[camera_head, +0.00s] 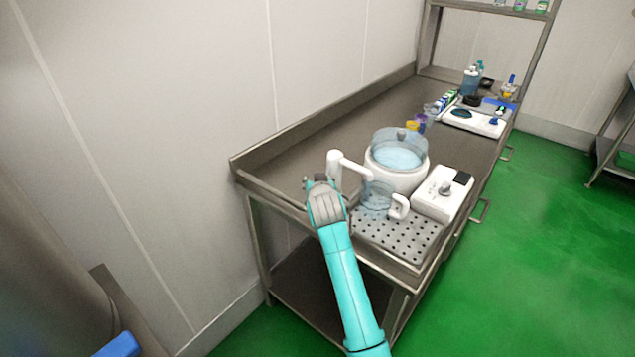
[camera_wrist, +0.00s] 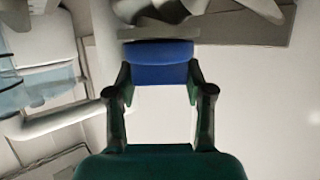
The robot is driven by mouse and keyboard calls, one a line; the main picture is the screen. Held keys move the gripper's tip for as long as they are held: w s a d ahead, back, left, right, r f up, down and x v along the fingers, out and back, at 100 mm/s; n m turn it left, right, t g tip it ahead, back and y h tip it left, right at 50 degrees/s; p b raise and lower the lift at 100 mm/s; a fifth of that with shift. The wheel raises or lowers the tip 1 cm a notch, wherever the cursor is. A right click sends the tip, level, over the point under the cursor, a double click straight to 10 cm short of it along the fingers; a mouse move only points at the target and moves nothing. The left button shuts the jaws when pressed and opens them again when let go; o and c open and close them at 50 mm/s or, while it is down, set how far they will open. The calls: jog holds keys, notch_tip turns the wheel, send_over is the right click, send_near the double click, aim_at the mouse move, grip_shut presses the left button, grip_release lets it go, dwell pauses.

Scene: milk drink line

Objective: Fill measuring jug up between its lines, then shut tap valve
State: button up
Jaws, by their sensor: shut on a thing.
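The clear measuring jug (camera_head: 376,199), with a white handle at its right, stands on the perforated drip tray (camera_head: 402,240). It looks bluish; its lines and fill level are too small to read. A white tap pipe (camera_head: 346,166) bends over toward the jug from the left. My gripper is at the pipe's left end in the head view, where my wrist hides its fingers. In the wrist view, my gripper (camera_wrist: 160,76) is shut on a blue piece (camera_wrist: 160,52), which looks like the tap valve's handle. How far the valve is turned cannot be told.
A round white vessel (camera_head: 375,174) with a clear lid stands behind the jug. A white box with a knob (camera_head: 443,195) is right of it. Small cups, bottles and a white tray (camera_head: 466,122) stand farther along the steel table (camera_head: 300,150). A wall borders the left.

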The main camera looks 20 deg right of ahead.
jog(key=shift+n+y, duration=0.6)
jog(key=shift+y, duration=0.1)
jog(key=o, duration=1.2)
jog(key=v, duration=1.2)
jog(key=shift+f, duration=0.1)
